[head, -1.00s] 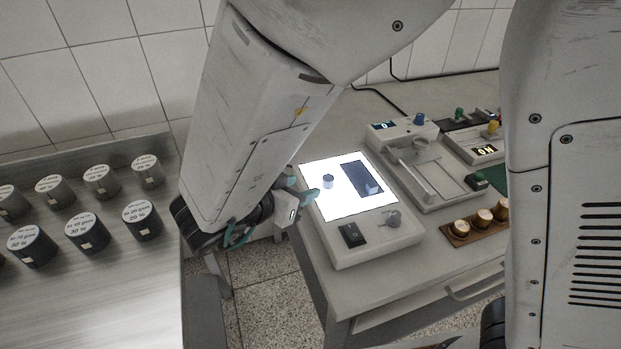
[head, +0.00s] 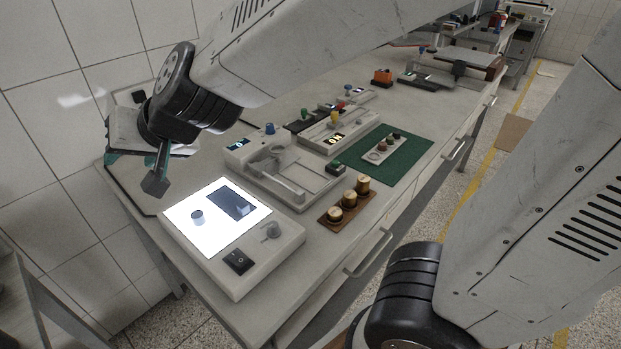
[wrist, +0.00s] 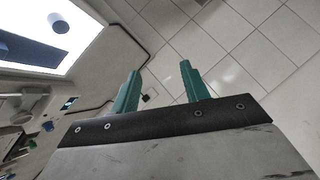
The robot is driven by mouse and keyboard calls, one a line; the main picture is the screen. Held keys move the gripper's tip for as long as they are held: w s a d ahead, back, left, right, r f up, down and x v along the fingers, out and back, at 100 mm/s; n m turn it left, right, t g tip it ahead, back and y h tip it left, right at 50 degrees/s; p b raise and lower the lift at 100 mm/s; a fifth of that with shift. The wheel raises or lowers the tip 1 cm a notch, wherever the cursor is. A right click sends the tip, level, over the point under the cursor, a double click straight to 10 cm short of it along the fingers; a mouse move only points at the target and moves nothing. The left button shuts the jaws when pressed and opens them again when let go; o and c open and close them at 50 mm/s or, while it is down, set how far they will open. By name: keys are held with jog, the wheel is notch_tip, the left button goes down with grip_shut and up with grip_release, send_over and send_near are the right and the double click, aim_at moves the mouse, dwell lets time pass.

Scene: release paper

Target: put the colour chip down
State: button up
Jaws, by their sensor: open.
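A dark blue-grey flat rectangle (head: 232,205), which may be the colour chip, lies on the glowing white panel of a light box (head: 270,245). A small grey cylinder (head: 197,216) stands on the panel beside it. Both also show in the wrist view, the rectangle (wrist: 27,48) cut off by the left edge and the cylinder (wrist: 58,22) at the top left. My gripper (head: 137,166) is raised behind and left of the light box, apart from it. In the wrist view its two teal fingers (wrist: 159,68) are spread with nothing between them.
Behind the light box is a pale device with a blue knob (head: 270,128). A wooden strip with brass-topped weights (head: 336,216) lies to the right, before a green mat (head: 405,165). The tiled wall is close behind my gripper.

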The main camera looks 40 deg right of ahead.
jog(key=s+d+f+n+g+h, duration=0.1)
jog(key=s+d+g+h, duration=0.4)
jog(key=s+d, duration=1.6)
jog(key=s+f+g, duration=0.1)
jog(key=g, duration=0.1)
jog(key=shift+s+d+f+n+g+h, duration=0.2)
jog(key=shift+d+n+g+h, duration=0.1)
jog(key=shift+g, duration=0.1)
